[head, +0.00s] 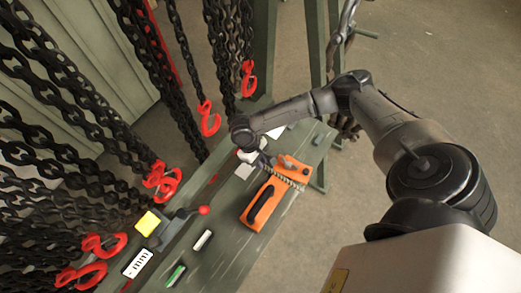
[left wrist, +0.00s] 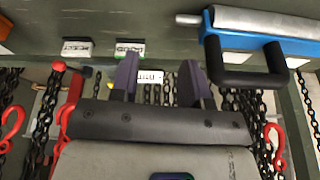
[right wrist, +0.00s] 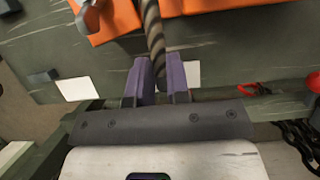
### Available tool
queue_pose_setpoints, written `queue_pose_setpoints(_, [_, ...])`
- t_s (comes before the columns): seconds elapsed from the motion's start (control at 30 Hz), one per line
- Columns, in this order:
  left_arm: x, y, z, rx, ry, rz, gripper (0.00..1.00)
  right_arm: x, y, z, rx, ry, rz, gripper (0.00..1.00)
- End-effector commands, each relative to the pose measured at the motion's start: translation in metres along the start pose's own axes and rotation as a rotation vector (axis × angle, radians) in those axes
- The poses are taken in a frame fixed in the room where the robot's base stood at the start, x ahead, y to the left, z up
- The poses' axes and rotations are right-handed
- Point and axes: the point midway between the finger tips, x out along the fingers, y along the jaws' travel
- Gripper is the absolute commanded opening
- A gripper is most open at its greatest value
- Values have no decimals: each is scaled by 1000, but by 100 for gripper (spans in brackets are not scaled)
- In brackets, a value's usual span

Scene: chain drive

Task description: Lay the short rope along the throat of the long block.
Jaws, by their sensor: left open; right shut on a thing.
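A short, twisted grey-brown rope (right wrist: 153,35) runs up between the purple fingers of my right gripper (right wrist: 160,80), which is shut on it. In the head view the rope (head: 285,180) extends from the gripper (head: 262,160) between two orange bodies. The larger orange body (head: 254,213) has a black handle-like piece on top; the smaller one (head: 296,165) is beyond the rope. I cannot tell which is the long block, or whether the rope touches either. My left gripper (left wrist: 157,88) is open and empty, seen in the left wrist view.
The green bench (head: 226,218) also bears a yellow block (head: 147,223), a red-knobbed lever (head: 204,210) and small labels. Black chains with red hooks (head: 209,118) hang along the left. A blue tool with a black handle (left wrist: 245,80) shows in the left wrist view.

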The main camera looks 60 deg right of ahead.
Motion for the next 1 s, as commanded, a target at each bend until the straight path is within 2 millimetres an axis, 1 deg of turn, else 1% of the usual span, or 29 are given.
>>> queue_pose_setpoints(0.17, [2,2,0,-6,1,5,43,6,3,1,-1,1,0,0])
queue_pose_setpoints(0.37, [11,2,3,-6,1,5,43,12,3,-2,-1,1,0,0])
queue_pose_setpoints(0.57, [25,2,8,-2,0,2,43,23,3,-6,-2,1,0,0])
queue_pose_setpoints(1.0, [65,0,22,7,-2,-5,43,51,3,-18,-2,1,1,0])
